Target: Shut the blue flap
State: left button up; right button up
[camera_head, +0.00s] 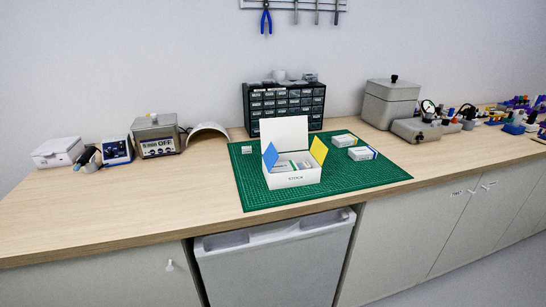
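A white box (293,179) stands on a green cutting mat (360,183) on the bench. Its white lid (284,131) stands raised at the back. The blue flap (270,156) stands up, open, on the left side of the box. A yellow flap (318,150) stands up, open, on the right side. Small white contents show inside the box, too small to make out. Neither of my grippers is in view.
Two small white boxes (343,140) (361,154) lie on the mat's right side. A dark drawer cabinet (284,103) stands behind. Bench devices (155,136) stand at left, grey containers (391,104) at right. The wooden bench (110,205) is clear at front left.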

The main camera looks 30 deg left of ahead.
aim_at(271, 156)
jog(key=i+l+u, duration=0.2)
jog(key=u, duration=0.25)
jog(key=i+l+u, duration=0.3)
jog(key=u, duration=0.15)
jog(key=i+l+u, duration=0.25)
jog(key=l+u, duration=0.2)
jog(key=i+l+u, duration=0.15)
jog(key=l+u, duration=0.8)
jog(key=i+j, duration=0.05)
jog(key=j, duration=0.05)
